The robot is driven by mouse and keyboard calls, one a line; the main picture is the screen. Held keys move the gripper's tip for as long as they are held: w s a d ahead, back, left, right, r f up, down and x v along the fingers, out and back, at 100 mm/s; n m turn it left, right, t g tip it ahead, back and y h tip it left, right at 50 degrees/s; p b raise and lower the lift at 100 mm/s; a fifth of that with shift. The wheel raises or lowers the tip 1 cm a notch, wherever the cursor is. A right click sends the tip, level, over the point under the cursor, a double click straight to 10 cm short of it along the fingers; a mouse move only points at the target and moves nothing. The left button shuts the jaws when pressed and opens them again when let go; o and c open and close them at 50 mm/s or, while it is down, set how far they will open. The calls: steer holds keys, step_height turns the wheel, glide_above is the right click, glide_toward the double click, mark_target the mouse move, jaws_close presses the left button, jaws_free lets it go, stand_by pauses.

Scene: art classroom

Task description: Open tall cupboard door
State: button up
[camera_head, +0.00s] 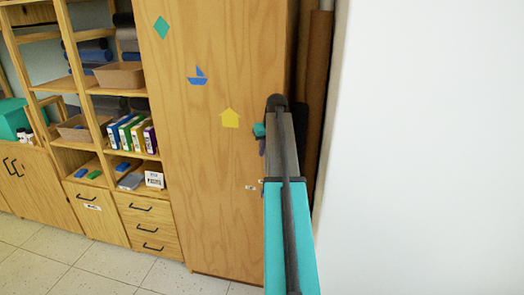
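The tall cupboard (205,150) is light wood and stands in the middle of the view. Its door looks shut and carries a green diamond, a blue boat and a yellow house sticker. My arm reaches up from the bottom right, in front of the cupboard's right edge. My gripper (260,140) is at the door's right side, mostly hidden behind my arm; only a small teal and dark part shows. The door handle cannot be made out. I cannot tell whether the gripper touches the door or is open or shut.
Open shelves (110,90) with books, bins and rolls stand left of the cupboard, above drawers (150,222) with black handles. A white wall (430,150) fills the right side. Brown rolls (317,90) stand between cupboard and wall. The tiled floor (75,262) is clear at front left.

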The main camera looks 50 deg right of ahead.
jaws_close()
steer(key=shift+a, duration=0.25)
steer(key=shift+d, duration=0.1)
